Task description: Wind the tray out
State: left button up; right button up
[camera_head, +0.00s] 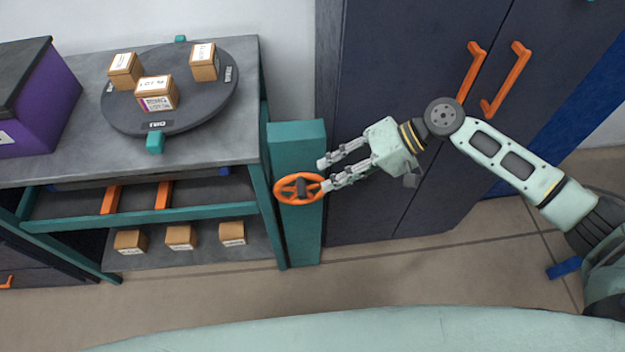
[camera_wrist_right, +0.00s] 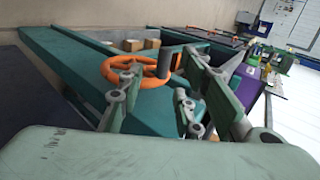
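The orange handwheel (camera_head: 300,188) with a dark knob sits on a teal post (camera_head: 298,240) at the right end of the grey bench. My right gripper (camera_head: 322,175) is open, its fingers pointing left at the wheel's right rim. In the wrist view the handwheel (camera_wrist_right: 112,70) and its upright dark knob (camera_wrist_right: 164,64) lie just beyond the two spread fingers. I cannot tell whether a finger touches the rim. Under the bench top, a teal-edged frame (camera_head: 150,220) with two orange strips may be the tray; it is partly hidden. My left gripper is not in view.
On the bench (camera_head: 225,145) a round dark turntable (camera_head: 190,108) carries several small boxes, beside a purple bin (camera_head: 45,105). More boxes (camera_head: 180,237) stand on the lower shelf. A dark cabinet (camera_head: 380,120) with orange handles stands behind my right arm. The floor in front is clear.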

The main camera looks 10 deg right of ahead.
aim_at(313, 184)
jog(key=shift+m, duration=0.3)
jog(key=x, duration=0.3)
jog(key=w+p+x, duration=0.1)
jog(key=x, duration=0.2)
jog(key=shift+w+a, duration=0.15)
jog(key=shift+a, duration=0.2)
jog(key=c, duration=0.8)
grip_shut()
jog(key=shift+f, duration=0.1)
